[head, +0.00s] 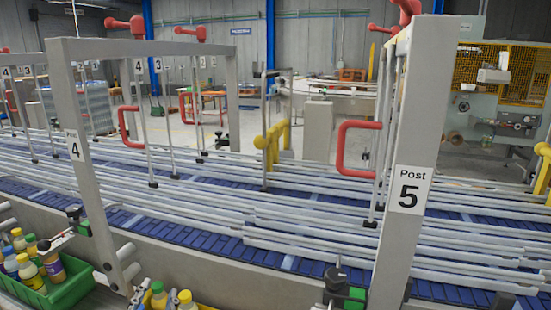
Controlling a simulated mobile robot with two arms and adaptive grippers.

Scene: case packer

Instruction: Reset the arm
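I cannot make out either of my grippers in the head view, nor any of my arm links. Several red bent handles stand on the guide frames over the conveyor. The nearest red handle (346,148) is beside the grey post marked 5 (409,190). Another red handle (126,127) is farther back to the left, behind the grey post marked 4 (75,146). Nothing of mine is seen touching any of these.
The blue conveyor (190,226) with pale guide rails crosses the view. A machine with yellow mesh (500,80) stands at back right.

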